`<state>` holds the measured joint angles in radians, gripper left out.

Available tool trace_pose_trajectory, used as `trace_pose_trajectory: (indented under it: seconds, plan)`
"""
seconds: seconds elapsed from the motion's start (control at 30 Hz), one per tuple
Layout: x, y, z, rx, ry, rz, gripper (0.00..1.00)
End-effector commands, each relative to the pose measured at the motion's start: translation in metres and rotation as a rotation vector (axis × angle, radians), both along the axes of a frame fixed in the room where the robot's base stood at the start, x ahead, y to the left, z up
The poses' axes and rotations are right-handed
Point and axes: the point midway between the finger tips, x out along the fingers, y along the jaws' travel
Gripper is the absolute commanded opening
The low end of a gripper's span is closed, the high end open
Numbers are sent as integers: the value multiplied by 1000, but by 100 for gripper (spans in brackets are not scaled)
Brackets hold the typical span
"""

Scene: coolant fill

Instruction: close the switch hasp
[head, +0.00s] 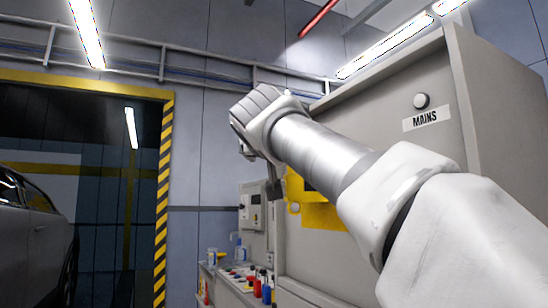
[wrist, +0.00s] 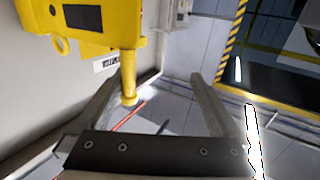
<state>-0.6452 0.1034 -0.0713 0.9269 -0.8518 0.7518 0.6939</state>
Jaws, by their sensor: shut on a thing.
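The yellow switch box (wrist: 75,22) is on the grey cabinet and fills the upper left of the wrist view. In the head view my arm covers most of it, and a lower yellow part (head: 322,216) shows below the arm. A yellow lever (wrist: 128,70) with a rounded end extends from the box. My gripper (wrist: 154,78) is shut on this lever; it lies between the fingers, closer to the left one. Contact with the right finger is not clear. A yellow ring tab (wrist: 61,46) sits at the box's edge; I cannot tell whether it belongs to the hasp.
The grey cabinet (head: 390,92) bears a MAINS label (head: 426,118) and a round knob (head: 421,101). A bench (head: 232,288) with bottles and small coloured items stands below. A car (head: 32,235) is at the left, beyond a striped door frame (head: 163,190).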

Motion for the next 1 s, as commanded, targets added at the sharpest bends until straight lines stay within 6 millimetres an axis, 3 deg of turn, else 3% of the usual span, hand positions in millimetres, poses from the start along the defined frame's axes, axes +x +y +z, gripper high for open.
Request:
trace_pose_trajectory:
  seconds: [0.03,0.63,0.7,1.0]
  plan:
    - [-14,39,-2,14,-2,87,56]
    - [-46,66,-4,8,3,87,56]
    - [-50,69,-4,8,3,87,48]
    - [-56,66,-1,9,0,71,48]
